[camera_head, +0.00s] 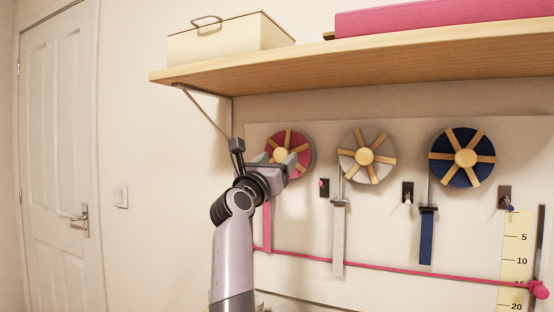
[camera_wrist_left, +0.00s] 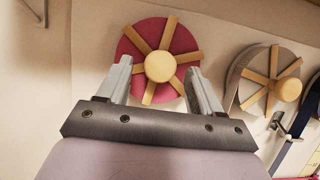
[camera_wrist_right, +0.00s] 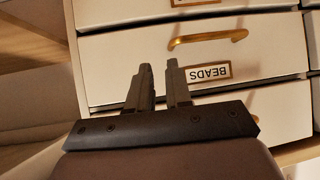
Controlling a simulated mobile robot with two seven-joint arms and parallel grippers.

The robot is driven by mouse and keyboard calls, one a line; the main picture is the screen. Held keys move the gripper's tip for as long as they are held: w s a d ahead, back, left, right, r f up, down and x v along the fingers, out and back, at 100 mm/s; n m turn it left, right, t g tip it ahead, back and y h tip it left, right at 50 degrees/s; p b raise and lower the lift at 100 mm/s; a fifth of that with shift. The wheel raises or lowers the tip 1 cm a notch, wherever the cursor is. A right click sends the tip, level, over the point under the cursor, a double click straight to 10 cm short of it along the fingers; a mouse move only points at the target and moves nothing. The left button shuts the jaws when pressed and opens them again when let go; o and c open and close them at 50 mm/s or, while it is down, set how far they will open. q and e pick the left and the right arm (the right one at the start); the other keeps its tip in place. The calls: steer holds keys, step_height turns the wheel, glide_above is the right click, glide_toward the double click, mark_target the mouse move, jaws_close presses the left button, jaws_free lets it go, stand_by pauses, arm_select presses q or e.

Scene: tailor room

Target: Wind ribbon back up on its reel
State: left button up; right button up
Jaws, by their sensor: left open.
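Three ribbon reels with wooden spokes and round knobs hang on a white board: a pink-red reel (camera_head: 290,150), a white reel (camera_head: 366,156) and a navy reel (camera_head: 463,157). Pink ribbon (camera_head: 267,226), white ribbon (camera_head: 339,235) and navy ribbon (camera_head: 426,236) hang below them. My left gripper (camera_head: 281,163) is open in front of the pink-red reel. In the left wrist view its fingers (camera_wrist_left: 161,85) stand apart either side of that reel's knob (camera_wrist_left: 160,66), apparently not touching it. My right gripper (camera_wrist_right: 160,85) is open and empty before a drawer labelled BEADS (camera_wrist_right: 208,72).
A wooden shelf (camera_head: 350,74) with a cream box (camera_head: 228,40) and a pink box (camera_head: 440,14) overhangs the reels. A yellow ruler (camera_head: 514,255) is at right, a door (camera_head: 60,150) at left.

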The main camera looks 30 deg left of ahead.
arm_select(q)
steer(key=shift+w+r, duration=0.1)
steer(key=shift+w, duration=0.2)
steer(key=c, duration=1.1)
steer(key=shift+o, duration=0.2)
